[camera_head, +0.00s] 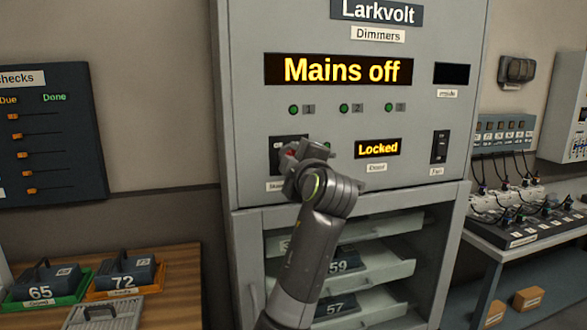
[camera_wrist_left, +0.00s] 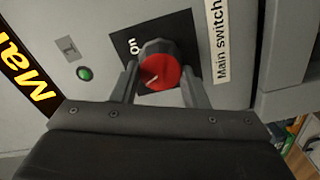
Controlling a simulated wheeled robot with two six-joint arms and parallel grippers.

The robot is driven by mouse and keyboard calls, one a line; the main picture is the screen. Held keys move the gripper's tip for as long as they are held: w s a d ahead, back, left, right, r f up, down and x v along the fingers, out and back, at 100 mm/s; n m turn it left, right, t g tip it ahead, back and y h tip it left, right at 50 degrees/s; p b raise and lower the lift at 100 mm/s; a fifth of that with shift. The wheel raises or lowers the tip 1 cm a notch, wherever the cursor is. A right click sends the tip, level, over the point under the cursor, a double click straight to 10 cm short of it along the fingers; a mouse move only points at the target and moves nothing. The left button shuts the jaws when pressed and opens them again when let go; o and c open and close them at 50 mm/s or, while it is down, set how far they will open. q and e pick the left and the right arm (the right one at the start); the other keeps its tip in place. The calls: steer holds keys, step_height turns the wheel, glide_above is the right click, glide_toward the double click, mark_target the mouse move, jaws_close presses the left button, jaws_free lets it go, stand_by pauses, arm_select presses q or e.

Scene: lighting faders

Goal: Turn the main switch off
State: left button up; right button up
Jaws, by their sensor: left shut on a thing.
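The main switch is a red rotary knob (camera_wrist_left: 172,73) on a black plate (camera_wrist_left: 180,28), with "On" printed on the plate and a "Main switch" label (camera_wrist_left: 221,40) beside it. In the head view its plate (camera_head: 291,139) sits at the lower left of the grey dimmer cabinet, mostly hidden by my gripper. My left gripper (camera_head: 294,156) is shut on the knob, with one finger on each side in the left wrist view (camera_wrist_left: 161,82). The knob has a short white mark. The display (camera_head: 339,69) above reads "Mains off". My right gripper is not in view.
A "Locked" display (camera_head: 378,148) and a black fan switch (camera_head: 440,147) lie right of the knob. Below are open shelves with numbered modules (camera_head: 344,259). A wooden bench (camera_head: 185,262) with numbered trays stands left, and a patch desk (camera_head: 520,232) right.

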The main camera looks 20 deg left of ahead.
arm_select(q)
steer(key=shift+f+n+b, duration=0.1)
steer(key=shift+n+b, duration=0.8)
steer(key=shift+n, duration=1.3)
steer(key=o, duration=1)
steer(key=shift+c, duration=0.2)
steer(key=b+v, duration=1)
steer(key=v, duration=0.7)
steer(key=shift+d, duration=0.2)
